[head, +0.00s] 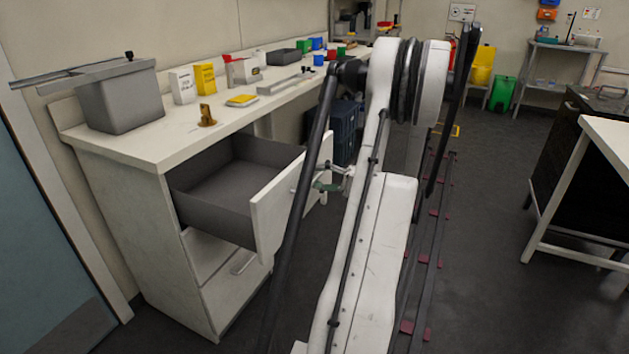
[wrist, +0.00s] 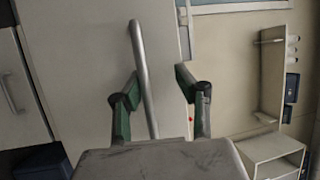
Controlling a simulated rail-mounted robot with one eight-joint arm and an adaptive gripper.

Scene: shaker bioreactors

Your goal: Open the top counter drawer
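The top counter drawer (head: 232,185) is pulled well out of the white counter in the head view, and its empty grey inside shows. Its white front panel (head: 270,215) faces my gripper (head: 328,184). In the wrist view, the drawer's metal bar handle (wrist: 143,75) runs between the two green-sided fingers of my gripper (wrist: 160,98). The fingers stand apart with a gap on the right of the bar. The bar is closer to the left finger; whether it touches that finger I cannot tell. My arm partly covers the panel in the head view.
A lower drawer (head: 235,280) below is shut. On the counter top (head: 150,140) stand a grey bin (head: 122,100), yellow and white boxes (head: 205,79) and a small brass-coloured item (head: 207,116). A dark blue crate (head: 343,130) stands behind the open drawer. Open floor lies to the right.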

